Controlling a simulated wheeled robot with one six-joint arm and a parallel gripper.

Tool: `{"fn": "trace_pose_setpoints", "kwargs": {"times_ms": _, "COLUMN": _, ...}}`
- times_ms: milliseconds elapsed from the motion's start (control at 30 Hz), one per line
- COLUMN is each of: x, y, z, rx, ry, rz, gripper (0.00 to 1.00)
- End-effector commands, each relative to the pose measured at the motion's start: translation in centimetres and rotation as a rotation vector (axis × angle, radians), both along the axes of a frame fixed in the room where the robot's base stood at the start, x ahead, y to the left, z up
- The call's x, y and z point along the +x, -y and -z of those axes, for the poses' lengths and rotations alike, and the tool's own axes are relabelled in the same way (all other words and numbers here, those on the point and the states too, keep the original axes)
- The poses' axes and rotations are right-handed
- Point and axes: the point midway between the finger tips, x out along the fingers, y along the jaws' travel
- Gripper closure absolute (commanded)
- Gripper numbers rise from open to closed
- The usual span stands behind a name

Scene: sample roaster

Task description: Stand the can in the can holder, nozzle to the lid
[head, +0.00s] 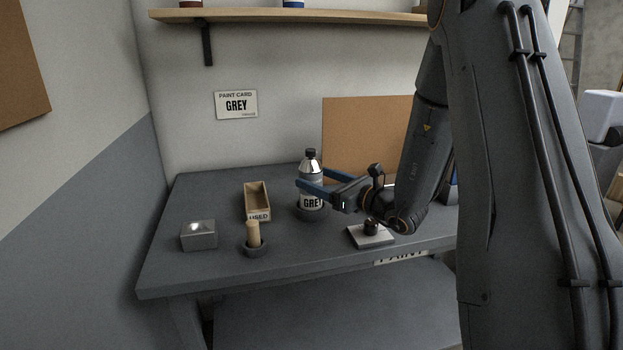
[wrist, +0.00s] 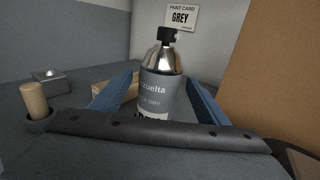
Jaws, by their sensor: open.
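The can (head: 310,172), with a silver shoulder, a black cap and a label reading "GRE…", stands upright in a dark round can holder (head: 311,213) on the bench. In the wrist view the can (wrist: 160,88) stands between the two blue fingers of my gripper (wrist: 161,79), its black top (wrist: 166,34) upward with a small nozzle detail. My gripper (head: 312,182) is open around the can's body, and I see no clear grip on it. The can's base is hidden in the wrist view. I cannot tell for sure which thing is the lid.
A wooden tray (head: 245,203), a grey block with a shiny top (head: 198,236), and a wooden peg in a dark cup (head: 253,235) stand to the left. A pale plate with a dark knob (head: 371,237) lies in front of my wrist. A brown board (head: 360,128) stands behind.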

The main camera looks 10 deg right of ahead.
Motion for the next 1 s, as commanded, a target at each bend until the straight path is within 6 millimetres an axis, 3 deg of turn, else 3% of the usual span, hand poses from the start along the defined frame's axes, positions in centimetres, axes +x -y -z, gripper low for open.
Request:
{"fn": "trace_pose_setpoints", "kwargs": {"times_ms": 300, "x": -5.4, "y": 3.7, "z": 0.1, "rx": 0.001, "ry": -0.001, "rz": 0.003, "gripper": 0.31}}
{"fn": "trace_pose_setpoints", "kwargs": {"times_ms": 667, "x": -7.7, "y": 5.0, "z": 0.0, "rx": -0.001, "ry": 0.0, "rz": -0.004, "gripper": 0.31}}
{"fn": "trace_pose_setpoints", "kwargs": {"times_ms": 767, "x": -8.3, "y": 3.4, "z": 0.2, "rx": -0.032, "ry": -0.012, "rz": -0.055, "gripper": 0.31}}
{"fn": "trace_pose_setpoints", "kwargs": {"times_ms": 867, "x": -10.4, "y": -0.4, "z": 0.8, "rx": -0.12, "ry": -0.038, "rz": -0.195, "gripper": 0.31}}
{"fn": "trace_pose_setpoints", "kwargs": {"times_ms": 1000, "x": -16.5, "y": -7.0, "z": 2.9, "rx": -0.35, "ry": -0.074, "rz": -0.506, "gripper": 0.31}}
